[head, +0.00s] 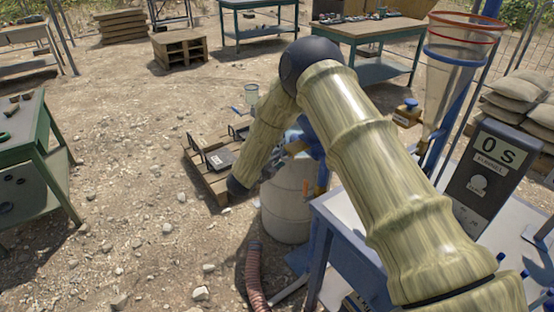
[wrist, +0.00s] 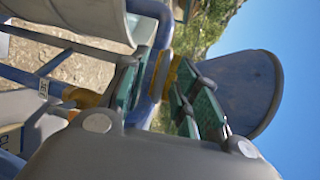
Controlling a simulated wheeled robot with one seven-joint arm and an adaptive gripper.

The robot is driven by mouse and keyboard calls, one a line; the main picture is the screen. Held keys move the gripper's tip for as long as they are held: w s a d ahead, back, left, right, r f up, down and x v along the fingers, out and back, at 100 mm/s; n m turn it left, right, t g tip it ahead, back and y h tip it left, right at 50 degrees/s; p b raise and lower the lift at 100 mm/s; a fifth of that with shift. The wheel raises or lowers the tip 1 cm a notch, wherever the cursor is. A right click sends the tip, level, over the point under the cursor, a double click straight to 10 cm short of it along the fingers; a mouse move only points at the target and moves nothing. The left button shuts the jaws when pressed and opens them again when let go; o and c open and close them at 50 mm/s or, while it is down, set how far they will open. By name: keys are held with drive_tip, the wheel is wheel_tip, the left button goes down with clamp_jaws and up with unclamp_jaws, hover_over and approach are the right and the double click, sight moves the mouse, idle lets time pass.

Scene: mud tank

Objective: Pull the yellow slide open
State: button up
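In the wrist view, my gripper (wrist: 160,85) is open, its two green-padded fingers apart. A yellow piece (wrist: 169,78), likely the yellow slide, shows between the fingers beside a blue curved frame. It is nearer the right finger; I cannot tell whether that finger touches it.
A pale barrel (head: 288,205) stands below the blue stand, with a ribbed hose (head: 255,275) on the ground. A blue-framed table (head: 345,235) with a dark timer box (head: 490,170) is at right. A clear funnel (head: 452,75) rises behind.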

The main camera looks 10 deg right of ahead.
drive_tip(key=v, duration=1.2)
